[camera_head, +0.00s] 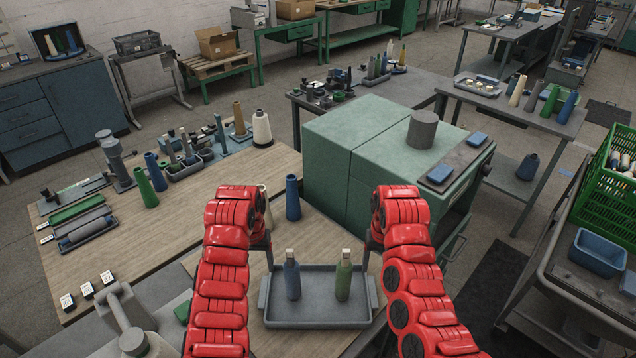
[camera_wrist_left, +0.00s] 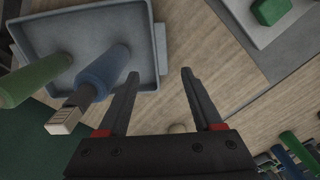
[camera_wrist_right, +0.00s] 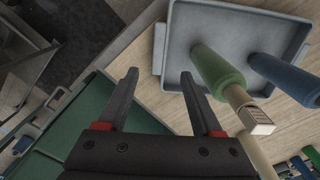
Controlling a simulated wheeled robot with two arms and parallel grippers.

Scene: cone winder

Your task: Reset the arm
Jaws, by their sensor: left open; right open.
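My left gripper (camera_wrist_left: 160,75) is open and empty in the left wrist view. In the head view its red arm reaches in at the left of the grey tray. My right gripper (camera_wrist_right: 160,75) is open and empty in the right wrist view, with its red arm at the tray's right. The grey tray (camera_head: 318,322) stands between the arms on the table. In it stand a blue cone (camera_head: 291,277) and a green cone (camera_head: 343,279), both upright with pale tops. Both grippers are apart from the cones.
A green cabinet (camera_head: 340,150) stands right behind the tray, with a grey cylinder (camera_head: 422,130) on top. A blue cone (camera_head: 293,200) stands on the wooden table (camera_head: 110,250) behind the tray. Several cones and fixtures stand at its left. A green crate (camera_head: 606,190) is at far right.

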